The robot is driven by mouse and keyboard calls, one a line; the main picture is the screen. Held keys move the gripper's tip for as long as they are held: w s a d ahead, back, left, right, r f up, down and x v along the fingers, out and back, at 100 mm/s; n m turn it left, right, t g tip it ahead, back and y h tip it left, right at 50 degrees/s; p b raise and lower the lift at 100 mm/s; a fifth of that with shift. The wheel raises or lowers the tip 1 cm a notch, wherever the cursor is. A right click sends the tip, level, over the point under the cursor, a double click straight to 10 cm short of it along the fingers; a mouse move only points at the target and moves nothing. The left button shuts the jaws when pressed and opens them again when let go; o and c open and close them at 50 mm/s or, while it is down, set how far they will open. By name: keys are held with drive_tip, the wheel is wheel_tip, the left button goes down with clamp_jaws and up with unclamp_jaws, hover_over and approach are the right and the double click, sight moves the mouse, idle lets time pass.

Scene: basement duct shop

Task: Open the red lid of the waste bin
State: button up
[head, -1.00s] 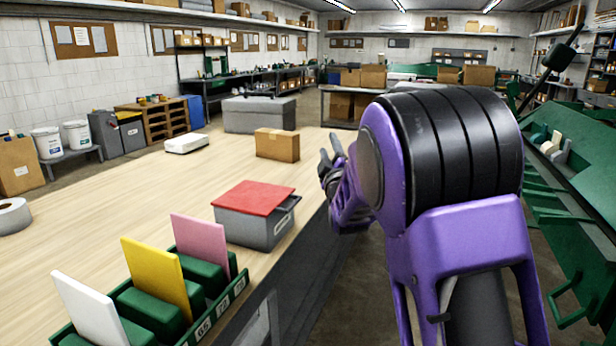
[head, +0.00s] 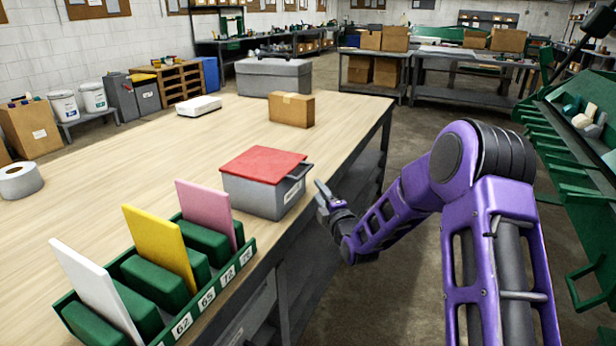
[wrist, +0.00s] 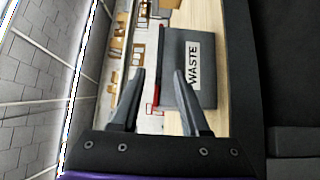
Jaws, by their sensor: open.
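The waste bin (head: 255,193) is a grey box on the workbench near its right edge. Its red lid (head: 263,165) lies flat and closed on top. A dark handle (head: 299,170) shows at the bin's right side. My gripper (head: 322,192) is just right of the bin, beyond the bench edge, apart from it. In the wrist view my gripper (wrist: 158,92) has its two fingers spread with nothing held. That view is turned sideways; the bin's grey front (wrist: 203,85) with a "WASTE" label lies ahead, with the lid's red edge (wrist: 158,70) between the fingers.
A green rack (head: 160,290) with white, yellow and pink cards stands in front of the bin. A cardboard box (head: 290,109) sits behind it. The bench (head: 130,170) is clear left of the bin. Green shelving (head: 585,170) stands at the far right.

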sight(306, 174)
drive_tip(key=x, duration=1)
clamp_jaws()
idle(1.3)
